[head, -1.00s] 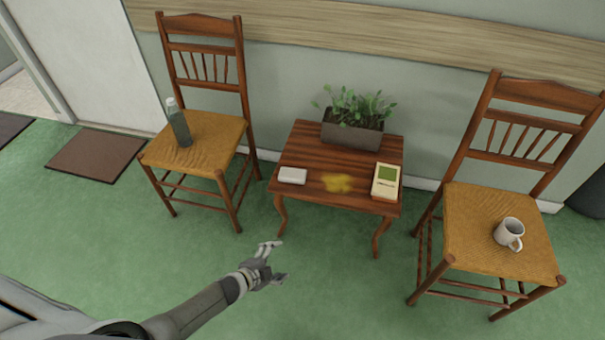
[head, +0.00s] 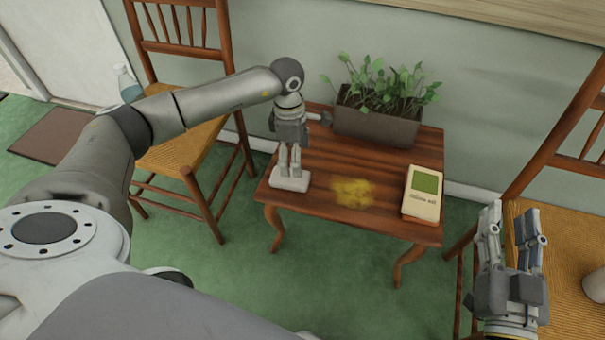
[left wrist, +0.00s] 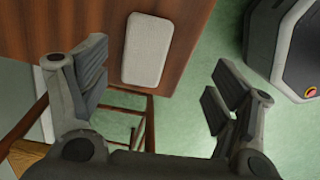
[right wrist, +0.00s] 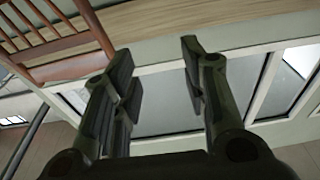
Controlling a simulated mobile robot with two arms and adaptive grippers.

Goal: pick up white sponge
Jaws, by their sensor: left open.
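The white sponge (head: 289,180) lies flat at the front left corner of the small wooden table (head: 325,211). In the left wrist view the sponge (left wrist: 147,49) lies on the table edge, ahead of and between the spread fingers. My left gripper (head: 289,168) points down above the sponge, open, with nothing between its fingers; whether its tips touch the sponge I cannot tell. My right gripper (head: 509,218) is raised at the right, fingers apart and empty. In the right wrist view its fingers (right wrist: 157,70) are also apart.
A yellow spill (head: 352,192) is right of the sponge. A boxed item with a green label (head: 423,193) and a planter (head: 376,123) stand on the table. A chair with a bottle (head: 129,84) is at left; a chair with a mug (head: 596,287) is at right.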

